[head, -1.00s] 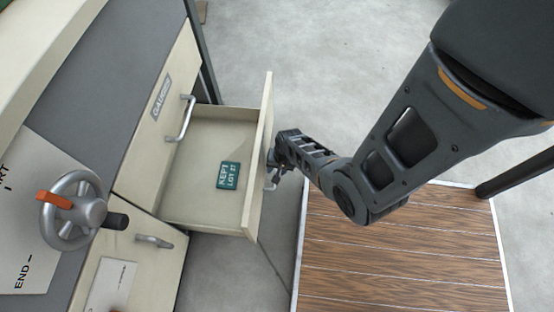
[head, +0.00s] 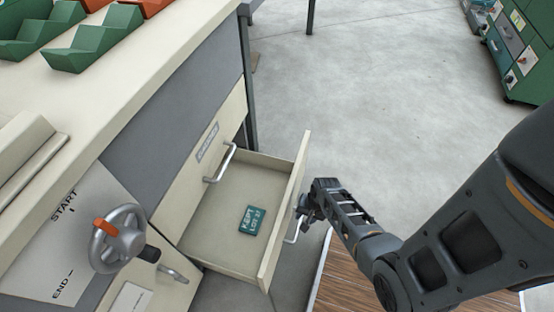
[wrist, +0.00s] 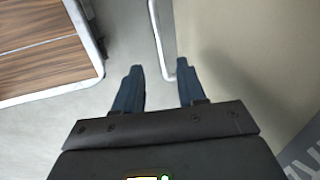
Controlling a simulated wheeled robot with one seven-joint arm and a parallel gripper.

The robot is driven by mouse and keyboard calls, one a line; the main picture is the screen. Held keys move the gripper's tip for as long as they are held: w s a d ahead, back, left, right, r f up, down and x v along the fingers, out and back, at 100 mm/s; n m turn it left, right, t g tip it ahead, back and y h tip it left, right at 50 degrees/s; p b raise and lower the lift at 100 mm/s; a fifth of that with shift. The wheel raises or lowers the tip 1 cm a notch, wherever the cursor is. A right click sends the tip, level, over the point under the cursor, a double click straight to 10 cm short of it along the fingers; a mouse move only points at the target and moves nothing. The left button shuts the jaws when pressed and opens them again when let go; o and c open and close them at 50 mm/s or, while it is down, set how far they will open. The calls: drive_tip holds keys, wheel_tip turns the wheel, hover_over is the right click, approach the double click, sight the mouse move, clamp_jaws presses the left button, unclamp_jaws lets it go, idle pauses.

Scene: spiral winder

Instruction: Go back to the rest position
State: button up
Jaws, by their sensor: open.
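My gripper (head: 306,207) is just outside the front of the pulled-out drawer (head: 283,225), close to its handle (head: 296,228). In the wrist view the two fingers of my gripper (wrist: 159,68) are apart with nothing clamped. The metal handle (wrist: 157,32) shows there ahead of and partly between the fingertips; I cannot tell whether it touches them. The drawer stands open, and a green block (head: 252,220) marked KEPT LOT 27 lies on its floor.
A handwheel (head: 118,238) with an orange knob sits on the panel between START and END marks. Green trays (head: 92,42) stand on the bench top. A wooden platform (head: 345,285) lies below my arm. Open grey floor (head: 385,95) lies beyond the drawer.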

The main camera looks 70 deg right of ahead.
drive_tip(key=s+a+r+n+t+h, duration=0.2)
drive_tip(key=a+r+n+t, duration=0.35)
drive_tip(key=r, duration=0.75)
drive_tip(key=s+a+r+n+t+h, duration=0.1)
drive_tip(key=s+a+r+n+t, duration=0.1)
drive_tip(key=a+r+n, duration=0.7)
drive_tip(key=a+r+n+t+y+p, duration=0.1)
drive_tip(key=r+p, duration=0.6)
drive_tip(key=r, duration=1.3)
drive_tip(key=a+r+n+t+y+p, duration=0.1)
drive_tip(key=a+r+t+p, duration=0.3)
drive_tip(key=r, duration=1.6)
drive_tip(key=a+n+p, duration=0.1)
drive_tip(key=a+p, duration=0.1)
drive_tip(key=p, duration=0.1)
drive_tip(key=shift+s+a+y, duration=0.15)
drive_tip(key=shift+s+y, duration=0.25)
